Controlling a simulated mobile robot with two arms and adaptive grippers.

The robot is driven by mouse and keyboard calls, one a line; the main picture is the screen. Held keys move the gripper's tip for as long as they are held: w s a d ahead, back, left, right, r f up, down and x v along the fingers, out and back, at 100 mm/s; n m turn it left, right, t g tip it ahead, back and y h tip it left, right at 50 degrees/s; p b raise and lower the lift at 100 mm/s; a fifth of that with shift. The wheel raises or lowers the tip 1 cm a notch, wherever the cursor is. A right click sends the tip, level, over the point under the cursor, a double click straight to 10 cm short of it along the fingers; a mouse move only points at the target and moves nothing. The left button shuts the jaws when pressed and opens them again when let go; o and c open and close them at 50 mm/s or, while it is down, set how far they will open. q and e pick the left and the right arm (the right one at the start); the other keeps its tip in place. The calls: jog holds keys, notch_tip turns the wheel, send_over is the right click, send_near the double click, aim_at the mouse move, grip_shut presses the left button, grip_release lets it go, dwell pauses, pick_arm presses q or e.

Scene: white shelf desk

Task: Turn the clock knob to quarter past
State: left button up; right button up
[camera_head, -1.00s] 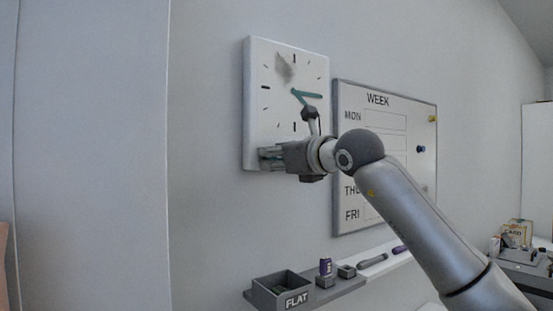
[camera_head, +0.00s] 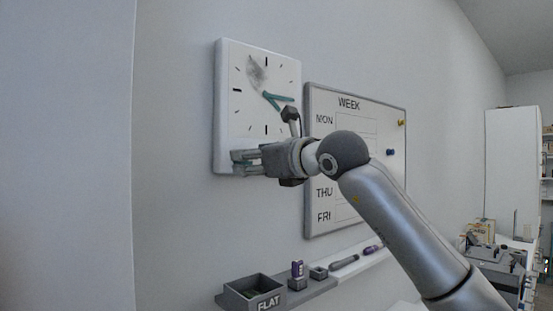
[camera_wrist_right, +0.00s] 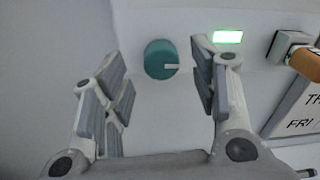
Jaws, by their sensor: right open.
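The white square clock (camera_head: 236,120) hangs on the wall in the head view, with black tick marks and teal hands (camera_head: 278,99) pointing right and slightly down. My right gripper (camera_head: 240,161) is at the clock's lower edge, coming in from the right. In the right wrist view the round teal knob (camera_wrist_right: 161,60) with a white pointer line pointing right lies ahead, between the open fingers of the right gripper (camera_wrist_right: 162,82). Both fingers appear apart from the knob. The gripper hides the knob in the head view. My left gripper is not in view.
A lit green rectangle (camera_wrist_right: 228,37) is right of the knob. A WEEK whiteboard (camera_head: 390,120) hangs right of the clock. The wall left of the clock is bare.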

jog(key=v, duration=0.9)
jog(key=shift+s+d, duration=0.1)
